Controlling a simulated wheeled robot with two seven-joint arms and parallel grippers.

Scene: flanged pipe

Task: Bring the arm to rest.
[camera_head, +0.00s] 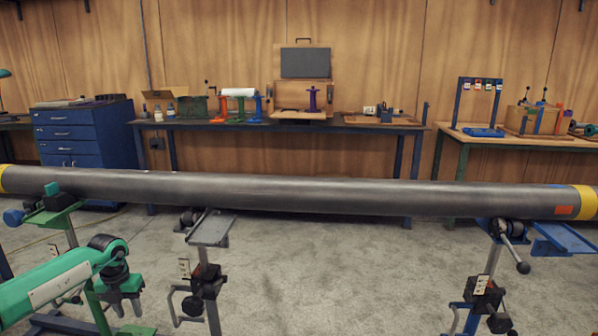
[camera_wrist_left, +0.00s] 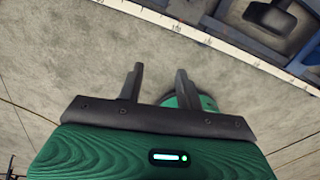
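My left arm comes in from the lower left in the head view, in green. Its gripper (camera_head: 125,304) hangs low, with the fingers pointing down, in front of the long grey pipe and apart from it. In the left wrist view the two dark fingers (camera_wrist_left: 159,82) stand apart with nothing between them, so the gripper is open and empty. The grey floor shows beyond the fingertips. The pipe (camera_head: 300,192) lies level across the head view, with a yellow band near each end. My right gripper is not in view.
Pipe stands (camera_head: 208,262) hold the pipe, with another stand (camera_head: 487,285) at the right. A blue drawer cabinet (camera_head: 85,135) and workbenches (camera_head: 300,126) with tools line the wooden wall. The floor (camera_head: 340,275) between the two stands is clear.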

